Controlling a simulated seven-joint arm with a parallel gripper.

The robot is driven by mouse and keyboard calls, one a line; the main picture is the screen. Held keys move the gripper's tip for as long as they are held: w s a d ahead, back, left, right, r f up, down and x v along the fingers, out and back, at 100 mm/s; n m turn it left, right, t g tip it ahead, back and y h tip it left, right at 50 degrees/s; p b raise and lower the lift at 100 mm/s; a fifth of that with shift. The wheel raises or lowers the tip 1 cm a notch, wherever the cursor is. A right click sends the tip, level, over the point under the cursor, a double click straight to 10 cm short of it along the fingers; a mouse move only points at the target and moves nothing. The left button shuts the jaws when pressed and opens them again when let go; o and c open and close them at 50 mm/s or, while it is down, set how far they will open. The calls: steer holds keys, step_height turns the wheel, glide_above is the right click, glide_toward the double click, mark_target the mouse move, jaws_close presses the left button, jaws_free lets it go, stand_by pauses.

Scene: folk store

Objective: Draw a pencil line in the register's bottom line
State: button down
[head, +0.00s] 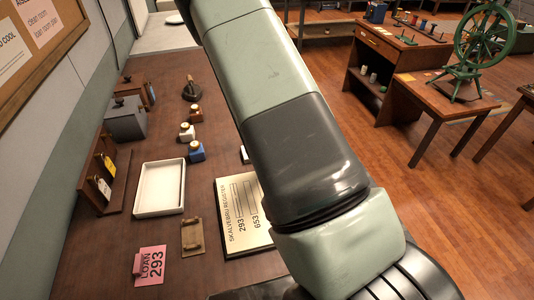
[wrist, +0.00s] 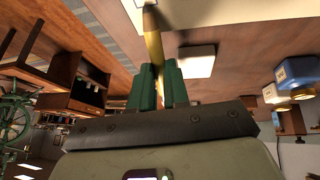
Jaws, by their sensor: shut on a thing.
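The register (head: 236,222) is a pale sheet or board on the dark brown counter in the head view, headed SKALVEBRU REGISTER, with the numbers 293 and 653 and ruled boxes. My arm hides its right part. In the wrist view my gripper (wrist: 158,72) has green fingers shut on a yellow pencil (wrist: 154,45). The pencil sticks out past the fingertips, its dark end over a pale surface at the top edge that looks like the register. I cannot tell whether the tip touches it. The gripper and pencil are hidden in the head view.
A white tray (head: 160,189), small bottles (head: 196,152) and a wooden clip-like block (head: 192,237) stand left of the register. A pink LOAN 293 card (head: 151,265) is near the front. A white square block (wrist: 195,62) lies near the pencil in the wrist view.

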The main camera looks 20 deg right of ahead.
steer(key=shift+s, duration=0.1)
stand_by(0.3)
steer(key=shift+s, duration=0.45)
steer(key=shift+s, duration=0.1)
steer(key=shift+s, duration=0.4)
steer(key=shift+s, duration=0.3)
steer(key=shift+s, duration=0.4)
steer(key=shift+s, duration=0.15)
steer(key=shift+s, duration=0.55)
steer(key=shift+s, duration=0.7)
